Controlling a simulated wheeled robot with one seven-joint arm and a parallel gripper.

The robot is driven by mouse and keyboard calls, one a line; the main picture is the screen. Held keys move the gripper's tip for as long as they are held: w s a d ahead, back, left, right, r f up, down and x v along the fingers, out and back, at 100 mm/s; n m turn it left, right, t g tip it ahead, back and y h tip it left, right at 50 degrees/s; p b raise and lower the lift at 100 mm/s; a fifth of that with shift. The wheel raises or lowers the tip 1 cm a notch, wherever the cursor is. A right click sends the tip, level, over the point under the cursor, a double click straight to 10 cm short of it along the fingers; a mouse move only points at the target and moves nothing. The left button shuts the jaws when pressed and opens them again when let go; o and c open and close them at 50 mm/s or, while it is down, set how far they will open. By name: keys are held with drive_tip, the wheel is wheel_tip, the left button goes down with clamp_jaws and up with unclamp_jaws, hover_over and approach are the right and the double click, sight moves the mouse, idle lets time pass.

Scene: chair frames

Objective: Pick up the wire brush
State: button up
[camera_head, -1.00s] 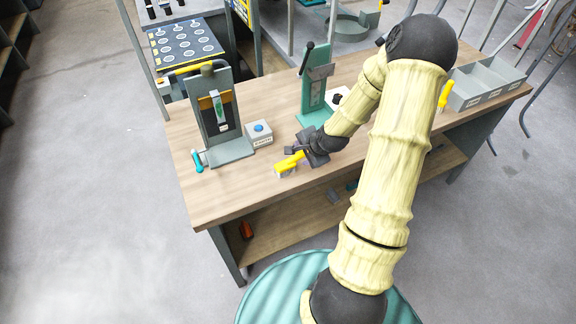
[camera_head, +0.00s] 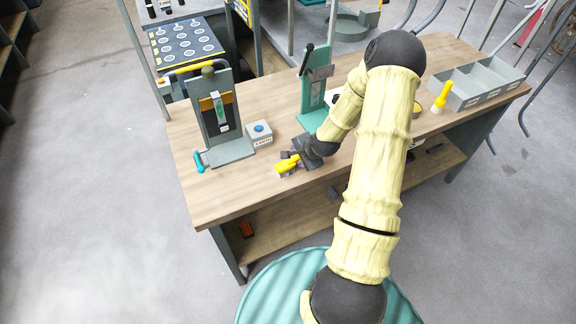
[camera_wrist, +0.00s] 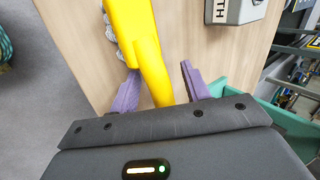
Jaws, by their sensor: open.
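The wire brush (camera_head: 284,166) has a yellow body and lies near the front of the wooden bench top. In the wrist view its yellow body (camera_wrist: 140,38) runs down from the top edge, with grey bristle tufts along its left side. My gripper (camera_wrist: 160,84) is open, with its two purple fingers on either side of the yellow handle. I see a gap between the handle and the right finger; the left finger is close to the handle. In the head view my gripper (camera_head: 295,160) is low over the brush and partly hides it.
A grey press stand (camera_head: 228,152) and a box with a blue button (camera_head: 259,133) stand left of my gripper. A teal press (camera_head: 313,115) stands behind it. Grey bins (camera_head: 475,85) and another yellow brush (camera_head: 442,95) are at the right.

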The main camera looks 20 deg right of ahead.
drive_tip(key=shift+c, duration=0.2)
clamp_jaws()
wheel_tip(320, 180, up, 10)
drive_tip(key=shift+r+b, duration=0.1)
drive_tip(key=shift+b, duration=0.45)
idle(0.3)
